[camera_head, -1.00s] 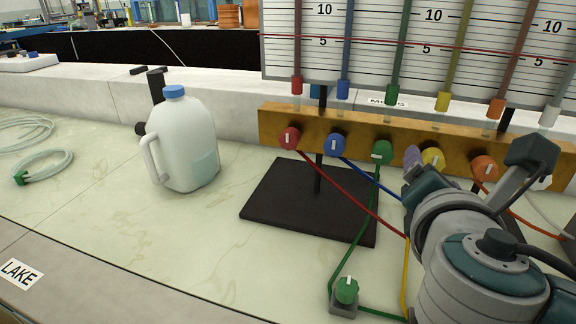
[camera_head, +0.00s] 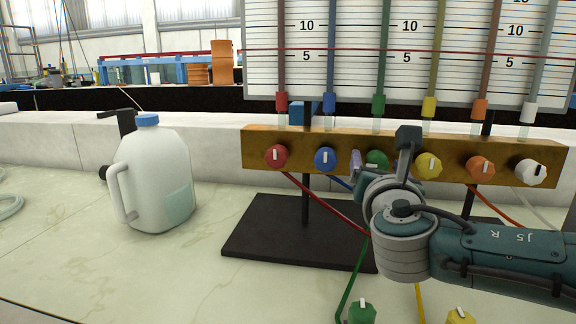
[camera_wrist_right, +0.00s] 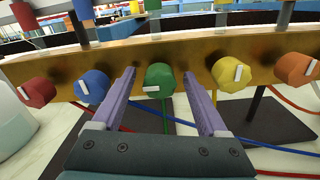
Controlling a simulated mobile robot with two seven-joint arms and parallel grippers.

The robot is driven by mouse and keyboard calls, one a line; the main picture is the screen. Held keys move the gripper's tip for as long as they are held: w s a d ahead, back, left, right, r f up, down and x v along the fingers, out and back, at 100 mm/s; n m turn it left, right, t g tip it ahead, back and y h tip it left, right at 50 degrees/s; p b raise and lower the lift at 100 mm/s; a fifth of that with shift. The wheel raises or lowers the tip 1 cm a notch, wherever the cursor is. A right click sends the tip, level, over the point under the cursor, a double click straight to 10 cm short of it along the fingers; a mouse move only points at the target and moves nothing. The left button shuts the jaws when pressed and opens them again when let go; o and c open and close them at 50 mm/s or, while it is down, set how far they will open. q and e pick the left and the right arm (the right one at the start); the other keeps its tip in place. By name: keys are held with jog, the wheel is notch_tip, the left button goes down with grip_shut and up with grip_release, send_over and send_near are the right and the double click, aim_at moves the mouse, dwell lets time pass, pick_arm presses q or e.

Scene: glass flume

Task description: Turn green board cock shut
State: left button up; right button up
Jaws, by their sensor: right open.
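The green board cock (camera_head: 377,160) is a faceted knob on the brass bar, between the blue and yellow knobs. My right gripper (camera_head: 373,170) is in front of it and hides part of it. In the right wrist view, the green cock (camera_wrist_right: 161,76) shows between the tips of my two lavender fingers (camera_wrist_right: 159,92), which are open on either side of it. I cannot tell whether either finger touches it. Its white mark lies nearly horizontal and points left in the wrist view. My left gripper is not in view.
Close neighbours are the blue knob (camera_head: 325,160) and yellow knob (camera_head: 427,166). A red knob (camera_head: 276,157), orange knob (camera_head: 481,168) and white knob (camera_head: 530,173) share the bar. A white jug (camera_head: 152,180) stands left. A green floor cock (camera_head: 361,312) sits low in front.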

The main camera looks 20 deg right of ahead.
jog(key=shift+w+d, duration=0.15)
jog(key=shift+w, duration=0.1)
grip_shut()
dwell(0.5)
